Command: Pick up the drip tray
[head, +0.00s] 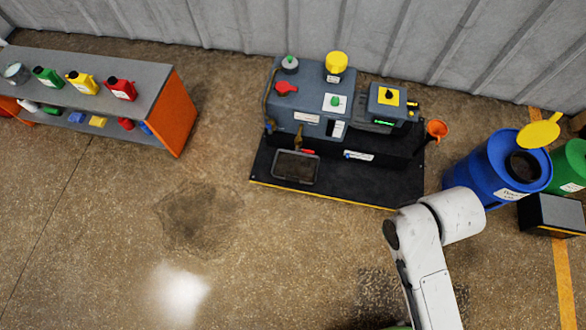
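The drip tray (281,179) is a shallow dark rectangular tray with a grey rim. It lies on the front left part of the black base (228,0) platform's top, below the grey pump unit in the head view. Nothing covers the tray from above. My white arm shows at the lower right, bent, apart from the tray. My gripper is not visible in the head view.
The grey pump machine (308,106) stands behind the tray. A shelf (148,84) with coloured cans is at the left. A blue drum (480,172) and a black box (553,214) stand at the right. The floor in front is clear, with a dark stain.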

